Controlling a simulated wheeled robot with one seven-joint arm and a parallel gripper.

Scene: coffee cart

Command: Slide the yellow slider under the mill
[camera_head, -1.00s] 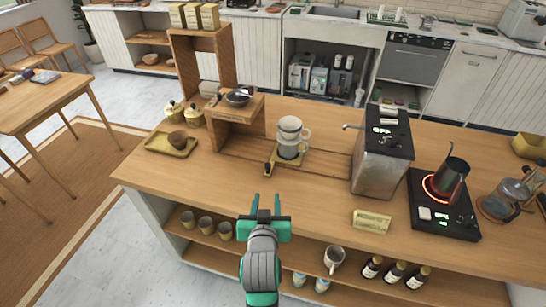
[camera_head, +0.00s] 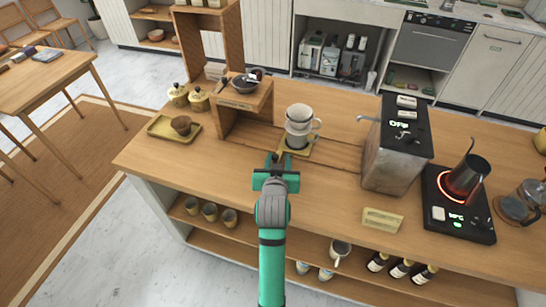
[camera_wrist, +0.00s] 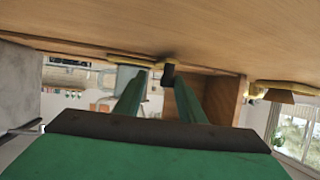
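The yellow slider (camera_head: 308,150) lies on the counter with a white cup and dripper (camera_head: 300,118) standing on it. Its dark handle sticks out toward my gripper; in the wrist view the handle (camera_wrist: 168,74) shows between the fingertips. The mill (camera_head: 246,84), a dark bowl with a crank, sits on a wooden stand to the left of the slider, with an open space below. My gripper (camera_head: 275,160) is just in front of the slider at the handle. Its fingers are apart, one on each side of the handle; contact cannot be told.
A track (camera_head: 340,155) runs along the counter. A metal dispenser (camera_head: 397,148) and a hot plate with a kettle (camera_head: 466,178) stand right. A small yellow block (camera_head: 382,220) lies near the front edge.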

